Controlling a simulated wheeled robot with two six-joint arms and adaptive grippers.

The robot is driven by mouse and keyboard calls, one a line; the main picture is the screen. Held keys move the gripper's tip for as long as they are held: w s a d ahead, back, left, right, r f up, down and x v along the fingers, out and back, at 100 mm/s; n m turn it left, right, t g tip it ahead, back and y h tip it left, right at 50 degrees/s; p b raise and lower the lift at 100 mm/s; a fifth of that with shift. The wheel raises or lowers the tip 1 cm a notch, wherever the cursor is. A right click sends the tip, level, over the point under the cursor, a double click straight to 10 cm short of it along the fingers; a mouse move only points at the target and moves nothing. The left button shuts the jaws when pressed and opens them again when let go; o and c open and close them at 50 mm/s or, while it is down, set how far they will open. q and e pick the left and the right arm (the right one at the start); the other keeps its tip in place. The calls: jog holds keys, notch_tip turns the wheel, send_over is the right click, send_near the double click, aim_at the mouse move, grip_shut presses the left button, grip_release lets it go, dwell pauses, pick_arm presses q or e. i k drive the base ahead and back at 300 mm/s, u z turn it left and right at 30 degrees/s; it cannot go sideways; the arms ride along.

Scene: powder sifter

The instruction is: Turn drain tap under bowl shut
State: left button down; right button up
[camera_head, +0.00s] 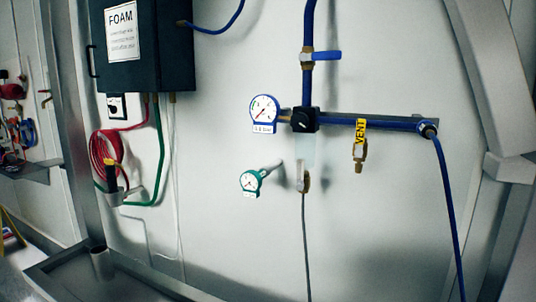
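A pale, see-through bowl (304,152) hangs under the black block (305,120) on the blue pipework on the wall. Under the bowl is a small brass drain tap (306,182) with a light-coloured upright part, perhaps its handle. I cannot tell for sure how the handle is set. A thin grey hose (305,245) runs straight down from the tap. Neither of my grippers is in view, and nothing touches the tap.
A round gauge (264,110) sits left of the block, and a green gauge (250,182) sticks out left of the tap. A yellow-tagged vent valve (358,153) hangs at right. A blue lever (327,56) is above. A blue hose (448,210) hangs farther right. A metal tray (75,262) is at lower left.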

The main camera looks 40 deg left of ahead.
aim_at(300, 163)
jog(key=u, duration=0.6)
jog(key=k, duration=0.45)
jog(key=u, duration=0.35)
jog(key=i, duration=0.5)
jog(key=u, duration=0.05)
